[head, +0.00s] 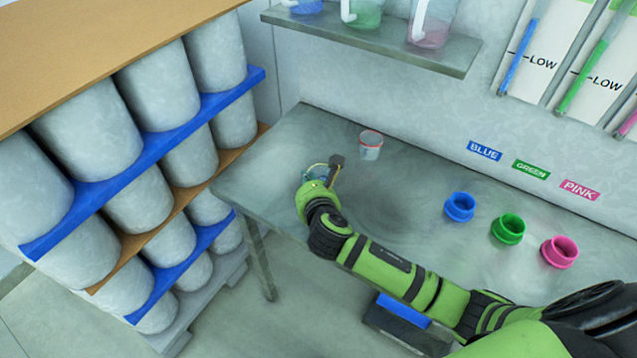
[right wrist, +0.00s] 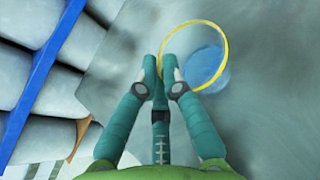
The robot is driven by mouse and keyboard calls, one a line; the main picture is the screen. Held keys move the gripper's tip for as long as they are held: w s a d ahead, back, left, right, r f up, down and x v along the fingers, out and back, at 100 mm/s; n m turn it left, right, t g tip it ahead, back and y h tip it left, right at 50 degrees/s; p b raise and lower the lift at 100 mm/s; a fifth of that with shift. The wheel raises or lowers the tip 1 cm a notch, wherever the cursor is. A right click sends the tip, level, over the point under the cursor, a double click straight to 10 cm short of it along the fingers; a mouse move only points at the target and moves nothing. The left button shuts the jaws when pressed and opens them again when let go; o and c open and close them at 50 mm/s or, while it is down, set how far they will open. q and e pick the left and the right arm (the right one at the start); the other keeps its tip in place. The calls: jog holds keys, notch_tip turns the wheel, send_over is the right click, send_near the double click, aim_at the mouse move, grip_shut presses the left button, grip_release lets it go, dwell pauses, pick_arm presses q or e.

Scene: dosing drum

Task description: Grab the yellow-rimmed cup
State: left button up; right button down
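The yellow-rimmed cup (head: 314,173) is near the left end of the grey table, partly hidden by my right gripper (head: 334,172). In the right wrist view the clear cup (right wrist: 208,65) shows its round yellow rim and a blue area at its bottom. In that view my right gripper (right wrist: 160,68) has its two fingertips close together at the left side of the rim, one on each side of the cup wall, shut on it. I cannot tell whether the cup is lifted off the table. My left gripper is not in view.
A red-rimmed cup (head: 370,146) stands behind and to the right. Blue (head: 459,207), green (head: 508,229) and pink (head: 559,251) rings sit on the table's right part. A shelf (head: 385,42) with pitchers hangs above. A rack of drums (head: 95,125) stands left.

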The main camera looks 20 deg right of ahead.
dwell(0.4)
jog(key=shift+r, duration=1)
jog(key=s+d+r, duration=0.1)
jog(key=s+r, duration=0.8)
jog(key=s, duration=0.2)
jog(key=shift+s+d, duration=0.3)
dwell(1.1)
